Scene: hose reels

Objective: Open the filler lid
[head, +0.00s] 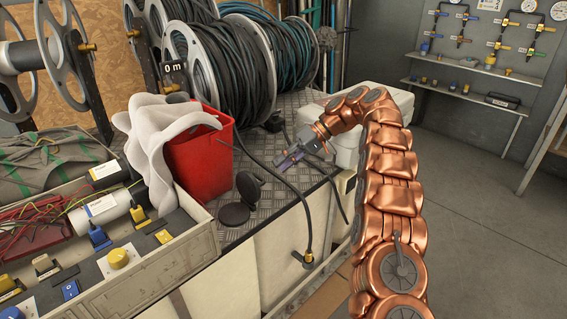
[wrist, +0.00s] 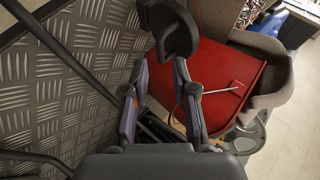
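A black round lid-like piece (head: 249,187) stands tilted up on the metal deck, right of the red bucket. A flat black disc (head: 234,214) lies just in front of it; I take the two as the filler and its lid, but their joint is unclear. My gripper (head: 286,161) is above the deck, to the right of and behind the raised piece. In the wrist view my gripper (wrist: 160,68) is open, with a gap between its purple-padded fingers. A dark rounded part (wrist: 180,32), likely the raised piece, shows beyond the right fingertip; contact is unclear.
The red bucket (head: 199,150), with a grey cloth (head: 157,140) over its edge, stands left of the lid. A black hose (head: 308,215) hangs over the deck's front edge. Hose reels (head: 232,65) stand behind. A white case (head: 352,117) is beyond my arm.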

